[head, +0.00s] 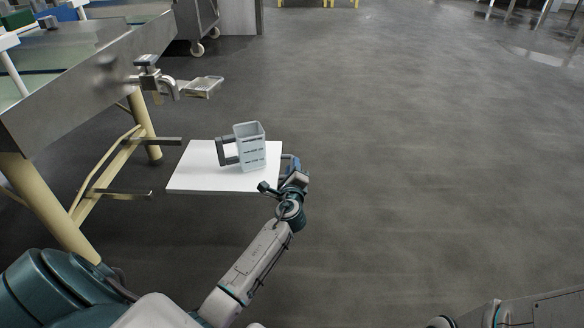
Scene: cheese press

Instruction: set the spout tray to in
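The spout tray (203,86) looks like a small, shallow metal tray. It sticks out to the right of the metal tap (158,80) on the side of the steel vat at the upper left. My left gripper (277,174) is at the right edge of a white board, below and to the right of the spout tray and well apart from it. Its fingers look spread, with nothing seen between them. Part of my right arm shows at the bottom right corner; its gripper is out of view.
A grey slotted box (250,148) with a dark handle stands on the white board (205,180), close to my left gripper. The steel vat (85,90) on cream legs fills the upper left. The floor (420,150) to the right is clear.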

